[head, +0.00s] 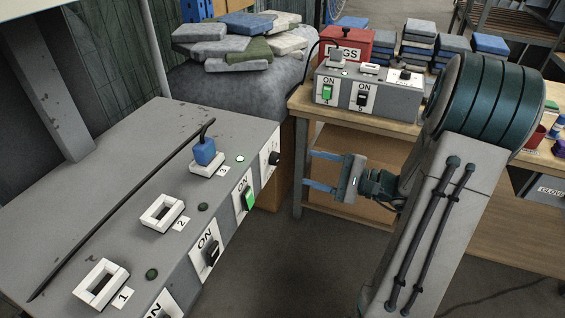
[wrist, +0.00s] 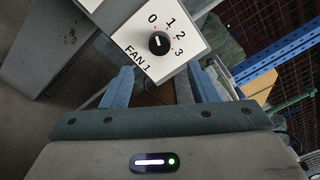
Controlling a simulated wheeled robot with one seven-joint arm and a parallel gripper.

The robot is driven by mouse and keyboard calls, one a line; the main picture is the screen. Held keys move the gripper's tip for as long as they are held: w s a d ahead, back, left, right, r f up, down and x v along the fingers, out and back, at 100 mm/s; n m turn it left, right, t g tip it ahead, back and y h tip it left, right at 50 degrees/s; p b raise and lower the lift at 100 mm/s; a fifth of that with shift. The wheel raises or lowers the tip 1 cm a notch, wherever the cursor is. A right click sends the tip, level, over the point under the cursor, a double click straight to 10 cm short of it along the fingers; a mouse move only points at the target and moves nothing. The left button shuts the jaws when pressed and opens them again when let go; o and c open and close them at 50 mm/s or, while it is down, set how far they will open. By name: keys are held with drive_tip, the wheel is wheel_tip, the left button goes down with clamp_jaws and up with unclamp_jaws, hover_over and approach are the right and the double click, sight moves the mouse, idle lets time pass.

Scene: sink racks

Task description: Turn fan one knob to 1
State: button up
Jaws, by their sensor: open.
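The fan one knob (wrist: 158,43) is a round black dial on a white plate marked "FAN 1" with 0, 1, 2 and 3. Its white pointer line appears turned toward the 0. In the head view the knob (head: 275,158) sits at the far right end of the grey panel's front face. My gripper (head: 308,169) is to the right of the knob, its two blue fingers reaching left toward it. In the wrist view my gripper (wrist: 161,83) is open and empty, with the knob beyond the gap between the fingertips, apart from them.
The grey panel (head: 100,190) carries numbered sockets, a blue plug (head: 204,150) and ON switches, one lit green (head: 248,200). A wooden bench (head: 300,104) stands behind my gripper with a grey switch box (head: 395,98) and a red box (head: 345,45). Open floor lies between panel and bench.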

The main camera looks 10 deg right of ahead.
sight(279, 159)
drive_tip(key=x, duration=0.8)
drive_tip(key=shift+w+a+b, duration=0.1)
drive_tip(key=shift+a+b, duration=0.05)
drive_tip(key=shift+b, duration=0.25)
drive_tip(key=c, duration=1)
